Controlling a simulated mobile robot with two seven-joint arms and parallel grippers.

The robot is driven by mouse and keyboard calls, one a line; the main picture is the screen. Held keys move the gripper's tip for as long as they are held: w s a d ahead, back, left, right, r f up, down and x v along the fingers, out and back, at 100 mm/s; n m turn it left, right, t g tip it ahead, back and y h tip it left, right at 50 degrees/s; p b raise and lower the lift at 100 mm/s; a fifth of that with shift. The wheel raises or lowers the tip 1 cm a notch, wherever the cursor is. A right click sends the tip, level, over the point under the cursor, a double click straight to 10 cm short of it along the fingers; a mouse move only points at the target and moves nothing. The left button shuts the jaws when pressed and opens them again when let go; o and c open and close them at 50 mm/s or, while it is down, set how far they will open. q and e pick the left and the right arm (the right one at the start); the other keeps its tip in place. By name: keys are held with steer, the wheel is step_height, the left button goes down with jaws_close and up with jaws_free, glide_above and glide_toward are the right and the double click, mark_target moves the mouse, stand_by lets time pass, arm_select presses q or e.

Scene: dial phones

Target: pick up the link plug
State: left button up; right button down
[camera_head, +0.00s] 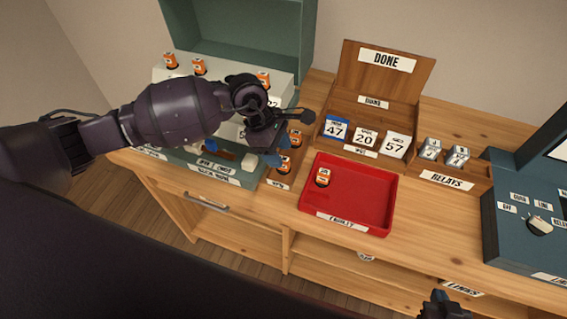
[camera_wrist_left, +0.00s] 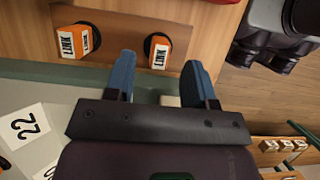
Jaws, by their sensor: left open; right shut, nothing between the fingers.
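Two orange link plugs with white LINK labels stand in a wooden rack. The nearer link plug (camera_head: 285,166) shows between and beyond my fingers in the left wrist view (camera_wrist_left: 157,52). The farther link plug (camera_head: 295,139) is left of the fingers in the left wrist view (camera_wrist_left: 74,41). My left gripper (camera_wrist_left: 160,65) is open, its blue fingers pointing toward the nearer plug, with nothing held; it hangs beside the rack in the head view (camera_head: 279,152). Whether a finger touches the plug cannot be told. My right gripper (camera_head: 442,306) is shut and empty at the bottom edge.
A red FAULTY tray (camera_head: 372,212) right of the rack holds one orange plug (camera_head: 323,177). Several more orange plugs stand on the pale phone panel (camera_head: 170,75) behind my arm. A wooden DONE box (camera_head: 350,82) with number cards and a RELAYS box (camera_head: 472,172) stand further right.

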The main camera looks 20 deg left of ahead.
mark_target(284, 159)
arm_select(q)
steer(key=x, duration=0.3)
steer(key=shift+d+f, duration=0.1)
steer(key=shift+f, duration=0.2)
steer(key=shift+c, duration=1.3)
steer(key=c, duration=0.6)
steer(key=shift+r, duration=0.35)
step_height(284, 159, up, 9)
steer(key=shift+f, duration=0.2)
steer(key=shift+r+p, duration=0.3)
steer(key=shift+r, duration=5.1)
arm_select(e)
steer(key=shift+w+r, duration=0.2)
steer(key=shift+r, duration=0.35)
